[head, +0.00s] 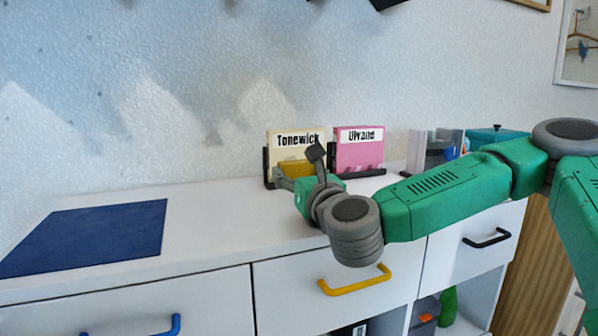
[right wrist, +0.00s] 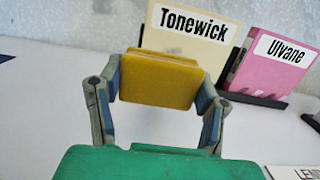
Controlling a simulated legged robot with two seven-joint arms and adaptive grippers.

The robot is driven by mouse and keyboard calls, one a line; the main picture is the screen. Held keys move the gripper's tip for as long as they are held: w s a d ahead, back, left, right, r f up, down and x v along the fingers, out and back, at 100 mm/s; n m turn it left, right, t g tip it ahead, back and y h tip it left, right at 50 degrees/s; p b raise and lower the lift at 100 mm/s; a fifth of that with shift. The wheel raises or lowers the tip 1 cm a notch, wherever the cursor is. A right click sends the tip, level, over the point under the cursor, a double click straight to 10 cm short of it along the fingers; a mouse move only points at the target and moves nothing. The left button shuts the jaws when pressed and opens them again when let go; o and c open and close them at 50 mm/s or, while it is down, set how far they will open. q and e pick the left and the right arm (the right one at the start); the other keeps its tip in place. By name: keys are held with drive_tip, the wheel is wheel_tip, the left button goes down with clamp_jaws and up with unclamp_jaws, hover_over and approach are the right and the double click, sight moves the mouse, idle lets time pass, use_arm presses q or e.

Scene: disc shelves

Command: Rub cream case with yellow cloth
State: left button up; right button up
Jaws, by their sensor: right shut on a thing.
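The cream case (head: 287,142), labelled Tonewick, stands upright in a black holder on the white cabinet top. It also shows in the right wrist view (right wrist: 192,44). My right gripper (head: 298,168) is shut on the yellow cloth (right wrist: 158,80), a thick block-like pad held between its two fingers. The cloth is in front of the lower part of the case and hides some of it. I cannot tell whether they touch. My left gripper is not in view.
A pink case (head: 358,152), labelled Ulvane, stands in a holder just right of the cream one. A blue mat (head: 95,236) lies at the left. A teal box (head: 495,136) is farther right. Drawers with blue, yellow and black handles are below. The top between mat and cases is clear.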

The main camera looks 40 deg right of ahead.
drive_tip(key=shift+f+x, duration=0.2)
drive_tip(key=shift+x, duration=1.3)
drive_tip(key=shift+f+x, duration=0.2)
drive_tip(key=shift+x, duration=1.25)
drive_tip(key=shift+x, duration=1.05)
drive_tip(key=shift+d+f, duration=0.15)
drive_tip(key=shift+s+d, duration=0.3)
drive_tip(key=shift+d, duration=0.6)
drive_tip(key=shift+s+d, duration=0.25)
drive_tip(key=shift+d, duration=0.65)
drive_tip(key=shift+w, duration=0.1)
drive_tip(key=shift+w+a, duration=0.25)
drive_tip(key=shift+a, duration=0.7)
drive_tip(key=shift+w+a, duration=0.25)
drive_tip(key=shift+a, duration=0.8)
